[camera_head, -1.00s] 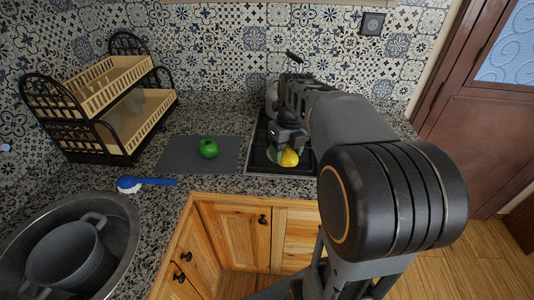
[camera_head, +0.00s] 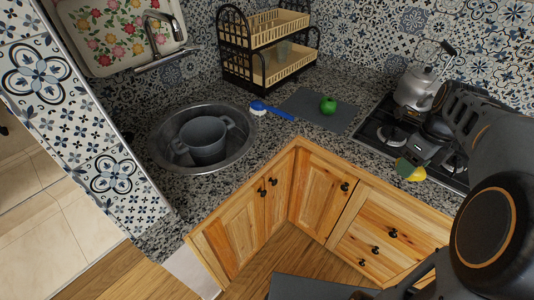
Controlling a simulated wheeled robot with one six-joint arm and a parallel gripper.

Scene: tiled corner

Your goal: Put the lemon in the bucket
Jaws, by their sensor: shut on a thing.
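The yellow lemon (camera_head: 417,174) is at the right, at the tip of my gripper (camera_head: 409,165), which is shut on it. The gripper and lemon appear in front of the stove's front edge; the exact height above the counter is hard to tell. A grey two-handled bucket (camera_head: 203,133) stands upright in the round metal sink (camera_head: 160,158) at the left, well apart from the gripper. Its opening faces up, and its inside looks empty from here.
A green apple (camera_head: 328,106) lies on a dark grey mat (camera_head: 305,103). A blue brush (camera_head: 272,111) lies between mat and sink. A two-tier rack (camera_head: 262,55) stands behind. A kettle (camera_head: 415,88) sits on the stove (camera_head: 373,131). The faucet (camera_head: 160,50) is above the sink.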

